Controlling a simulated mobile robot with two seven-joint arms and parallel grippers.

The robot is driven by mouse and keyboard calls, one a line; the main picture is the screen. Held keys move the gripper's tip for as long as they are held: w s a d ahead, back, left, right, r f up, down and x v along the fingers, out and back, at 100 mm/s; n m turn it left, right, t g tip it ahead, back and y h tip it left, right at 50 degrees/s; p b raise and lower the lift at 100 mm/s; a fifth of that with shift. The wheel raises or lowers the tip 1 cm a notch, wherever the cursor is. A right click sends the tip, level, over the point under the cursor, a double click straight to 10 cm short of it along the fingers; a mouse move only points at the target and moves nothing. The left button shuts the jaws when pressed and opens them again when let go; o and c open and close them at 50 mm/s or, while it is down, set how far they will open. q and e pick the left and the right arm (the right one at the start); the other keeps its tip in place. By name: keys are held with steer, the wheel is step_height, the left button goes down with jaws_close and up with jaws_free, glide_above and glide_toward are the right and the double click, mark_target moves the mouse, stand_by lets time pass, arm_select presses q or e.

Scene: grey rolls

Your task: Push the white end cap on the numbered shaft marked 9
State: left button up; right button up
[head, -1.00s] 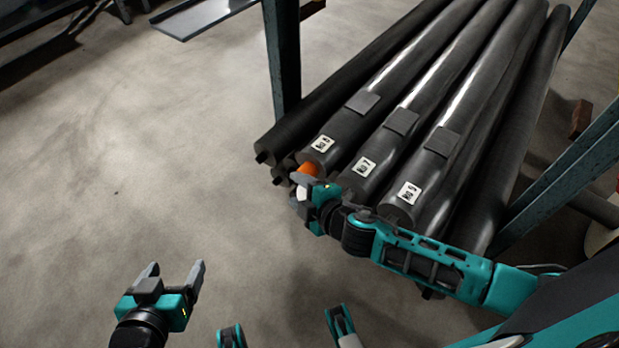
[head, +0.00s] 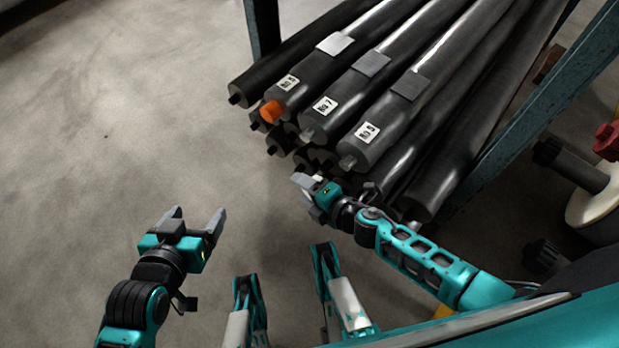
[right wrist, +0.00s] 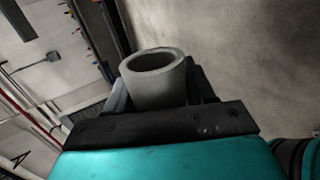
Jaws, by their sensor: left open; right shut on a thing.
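The roll labelled 9 (head: 385,118) lies on the stack, its label on top of its near end. Its short grey shaft (head: 347,162) sticks out bare from the end face. My right gripper (head: 304,186) is below and left of that shaft, apart from it. It is shut on the white end cap, a pale hollow cylinder (right wrist: 152,88) whose round open mouth faces away from the gripper in the right wrist view. In the head view the cap is small and partly hidden by the fingers. My left gripper (head: 195,219) is open and empty over the floor at the lower left.
A roll labelled 7 (head: 345,92) and a roll labelled 5 (head: 305,70) lie to the left; an orange cap (head: 271,112) is on the latter's shaft. More dark rolls lie underneath. A rack post (head: 262,28) stands behind. A red part (head: 608,140) is at the right. Floor at left is clear.

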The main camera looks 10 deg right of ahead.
arm_select(q)
steer(key=shift+s+d, duration=0.2)
steer(key=shift+d, duration=0.25)
arm_select(e)
steer(key=shift+s+d+f, duration=0.35)
steer(key=shift+s, duration=0.1)
arm_select(q)
steer(key=shift+f, duration=0.1)
arm_select(e)
steer(key=shift+w+d, duration=0.9)
steer(key=shift+d, duration=0.25)
steer(key=shift+w+d, duration=0.9)
steer(key=shift+d, duration=0.25)
arm_select(q)
steer(key=shift+f+b, duration=0.1)
steer(key=shift+b, duration=0.2)
arm_select(e)
steer(key=shift+w+d, duration=0.15)
steer(key=shift+d, duration=0.05)
arm_select(q)
steer(key=shift+f, duration=0.25)
arm_select(e)
steer(key=shift+w+d, duration=0.6)
steer(key=shift+d, duration=0.15)
steer(key=shift+w+d, duration=0.55)
steer(key=shift+d, duration=0.2)
